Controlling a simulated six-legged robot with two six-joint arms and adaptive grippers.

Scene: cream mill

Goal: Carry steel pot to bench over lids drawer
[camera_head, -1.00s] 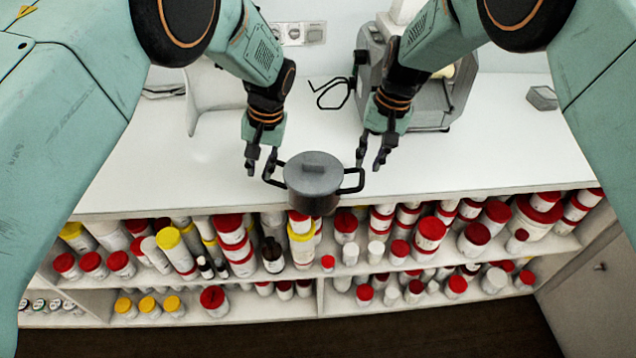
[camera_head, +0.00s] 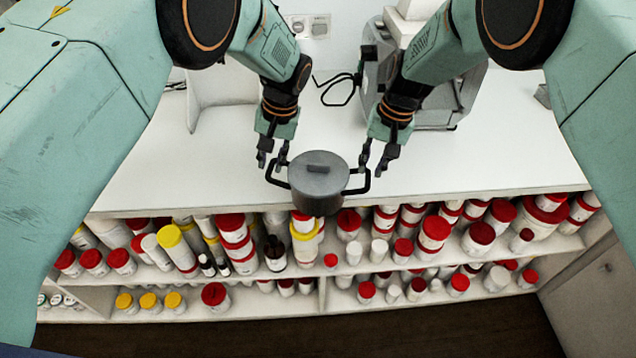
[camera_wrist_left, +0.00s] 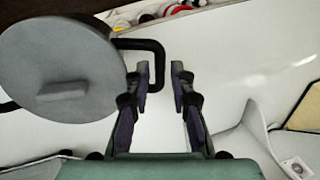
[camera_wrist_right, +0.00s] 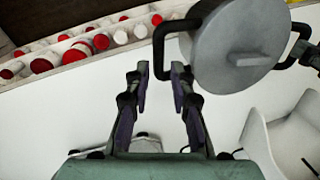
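The steel pot (camera_head: 318,181) is grey, with a lid and two black loop handles. It stands upright at the front edge of the white bench (camera_head: 450,165), its lower part overlapping the edge in the head view. My left gripper (camera_head: 272,160) is open, its fingers either side of the left handle, which also shows in the left wrist view (camera_wrist_left: 157,66). My right gripper (camera_head: 374,165) is open, its fingers either side of the right handle, also in the right wrist view (camera_wrist_right: 158,52). Neither gripper is closed on its handle. I cannot identify a lids drawer.
Shelves below the bench hold several jars with red and yellow lids, such as a yellow-lidded one (camera_head: 170,237). A grey machine (camera_head: 440,100) and a black cable (camera_head: 338,90) are behind the grippers. The bench is clear to the pot's left and right.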

